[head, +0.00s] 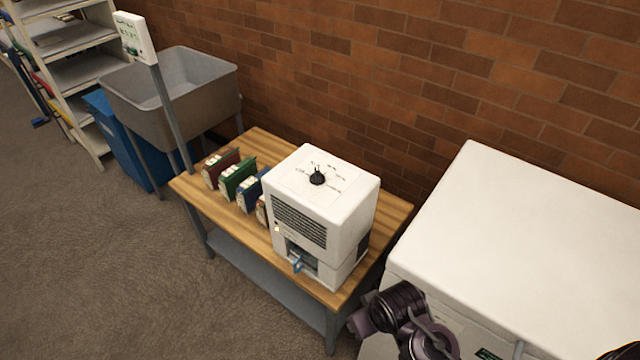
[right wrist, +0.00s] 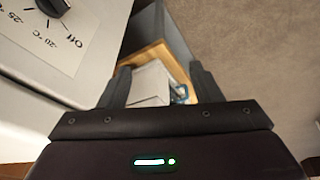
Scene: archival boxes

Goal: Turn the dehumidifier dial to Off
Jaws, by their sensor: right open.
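The white dehumidifier (head: 345,215) stands on a wooden-topped table. Its black dial (head: 317,177) is on the top face, ringed by small printed marks too small to read; I cannot tell its setting. A blue tab (head: 297,264) shows at the front opening. My right arm is at the lower edge of the head view, to the right of the table. My right gripper (right wrist: 160,68) is open and empty in the right wrist view. A white shape, seemingly the dehumidifier (right wrist: 150,85), shows between its fingers, apart from them. My left gripper is not in view.
A white chest (head: 530,220) stands at right; a dial (right wrist: 40,40) marked Off and °C shows in the right wrist view. Several upright books (head: 238,180) stand left of the dehumidifier. A grey sink (head: 170,112) and a post with a white panel (head: 134,37) are farther left.

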